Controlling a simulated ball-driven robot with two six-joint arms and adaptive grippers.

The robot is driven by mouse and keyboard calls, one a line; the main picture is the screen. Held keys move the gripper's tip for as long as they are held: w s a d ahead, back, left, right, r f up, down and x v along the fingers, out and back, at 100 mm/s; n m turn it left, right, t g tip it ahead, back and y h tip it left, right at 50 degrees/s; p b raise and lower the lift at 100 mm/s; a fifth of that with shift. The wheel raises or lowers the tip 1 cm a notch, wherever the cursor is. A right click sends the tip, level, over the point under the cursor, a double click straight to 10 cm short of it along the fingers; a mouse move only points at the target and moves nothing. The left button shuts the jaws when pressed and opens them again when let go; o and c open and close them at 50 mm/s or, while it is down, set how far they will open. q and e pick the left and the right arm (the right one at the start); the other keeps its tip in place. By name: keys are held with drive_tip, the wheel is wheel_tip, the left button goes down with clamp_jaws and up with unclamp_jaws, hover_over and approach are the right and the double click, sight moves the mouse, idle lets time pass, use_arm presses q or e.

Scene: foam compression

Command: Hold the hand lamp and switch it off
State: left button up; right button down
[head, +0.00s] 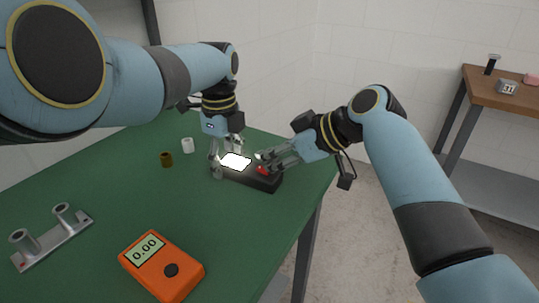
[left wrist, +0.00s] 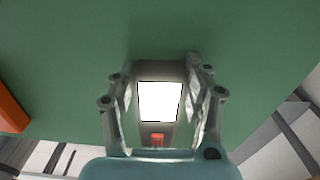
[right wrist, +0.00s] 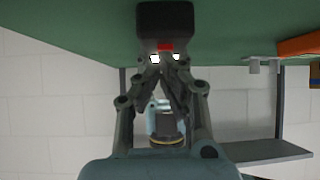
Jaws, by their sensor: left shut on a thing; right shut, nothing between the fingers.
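The hand lamp (head: 266,182) is a dark block lying on the green table, with a lit white panel and a red switch (head: 262,170). My left gripper (head: 227,168) is shut on the lamp around its lit part, one finger on each side, as the left wrist view shows (left wrist: 160,100). My right gripper (head: 262,158) is shut and empty, its fingertips close to the red switch. In the right wrist view the fingertips (right wrist: 165,62) are just in front of the red switch (right wrist: 166,47); I cannot tell whether they touch it.
An orange meter reading 0.00 (head: 150,250) lies at the table's front. A grey bracket with two posts (head: 52,242) is at the left. A white cylinder (head: 187,145) and a brown one (head: 166,159) stand left of the lamp. The green table (head: 110,200) is clear between them.

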drive_tip(key=shift+s+f, duration=0.1)
drive_tip(key=shift+f, duration=0.1)
drive_tip(key=r, duration=0.2)
drive_tip(key=d+r, duration=0.1)
drive_tip(key=r, duration=0.1)
drive_tip(key=shift+s+r, duration=0.1)
drive_tip(key=shift+r, duration=0.25)
drive_tip(key=v, duration=0.9)
drive_tip(key=shift+s+r, duration=0.1)
drive_tip(key=shift+r, duration=0.05)
drive_tip(key=shift+w+a+r, duration=0.25)
drive_tip(key=shift+w+a, duration=0.1)
drive_tip(key=shift+a, duration=0.2)
